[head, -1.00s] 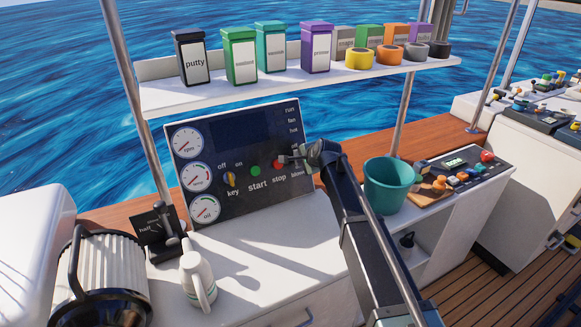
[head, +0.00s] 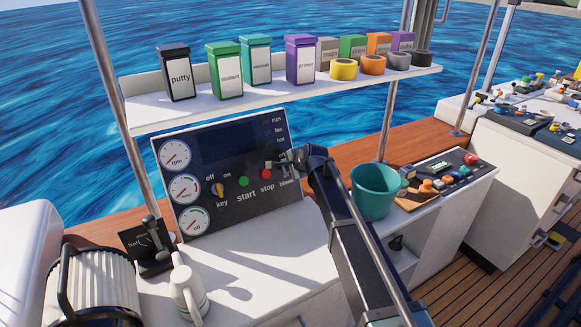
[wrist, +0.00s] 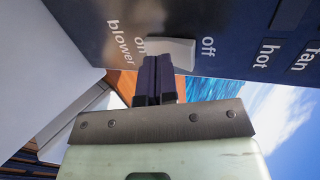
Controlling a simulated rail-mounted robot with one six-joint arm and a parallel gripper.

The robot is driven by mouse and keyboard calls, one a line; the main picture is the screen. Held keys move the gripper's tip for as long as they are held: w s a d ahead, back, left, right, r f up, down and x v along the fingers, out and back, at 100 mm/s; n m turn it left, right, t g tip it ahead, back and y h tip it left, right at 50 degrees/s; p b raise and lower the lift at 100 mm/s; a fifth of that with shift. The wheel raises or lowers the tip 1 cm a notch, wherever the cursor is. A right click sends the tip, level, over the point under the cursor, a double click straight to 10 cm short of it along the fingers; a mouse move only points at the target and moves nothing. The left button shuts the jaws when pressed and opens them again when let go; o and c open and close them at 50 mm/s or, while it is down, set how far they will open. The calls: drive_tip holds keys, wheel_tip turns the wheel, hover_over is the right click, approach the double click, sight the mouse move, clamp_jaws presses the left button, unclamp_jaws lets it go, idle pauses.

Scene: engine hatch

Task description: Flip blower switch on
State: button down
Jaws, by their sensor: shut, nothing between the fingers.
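The blower switch (wrist: 170,50) is a pale rocker on the dark panel (head: 225,130). In the wrist view it sits between the words "on" and "off", beside the label "blower". My gripper (wrist: 158,72) is shut and empty, its dark fingertips at the switch's end nearest the "on" label. They overlap its lower edge in the picture; I cannot tell for sure whether they touch it. In the head view my gripper (head: 274,164) is at the panel's right side, above the "blower" label, and hides the switch. The tilt of the rocker is unclear.
The panel also bears gauges (head: 175,155), a key switch (head: 218,189), a green start button (head: 243,181) and a red stop button (head: 266,173). A shelf (head: 290,100) with boxes and tape rolls is above. A teal bucket (head: 374,191) stands to the right.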

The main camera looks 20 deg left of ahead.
drive_tip(key=s+d+r+p, duration=0.6)
drive_tip(key=s+d, duration=0.2)
drive_tip(key=shift+s+d, duration=0.2)
drive_tip(key=shift+d, duration=0.2)
drive_tip(key=s+d+f+n+g+h, duration=0.2)
drive_tip(key=s+d+n, duration=0.1)
drive_tip(key=s+d, duration=0.5)
drive_tip(key=s+d+f+n+g+h, duration=0.2)
drive_tip(key=s+d, duration=0.6)
drive_tip(key=d, duration=0.6)
drive_tip(key=s+d+f+n+g+h, duration=0.1)
drive_tip(key=s+d+n+g+h, duration=0.1)
drive_tip(key=s+d, duration=0.6)
drive_tip(key=d+n+h, duration=0.1)
drive_tip(key=d, duration=0.2)
drive_tip(key=shift+s+d+f+n+g, duration=0.3)
drive_tip(key=shift+d+f, duration=0.1)
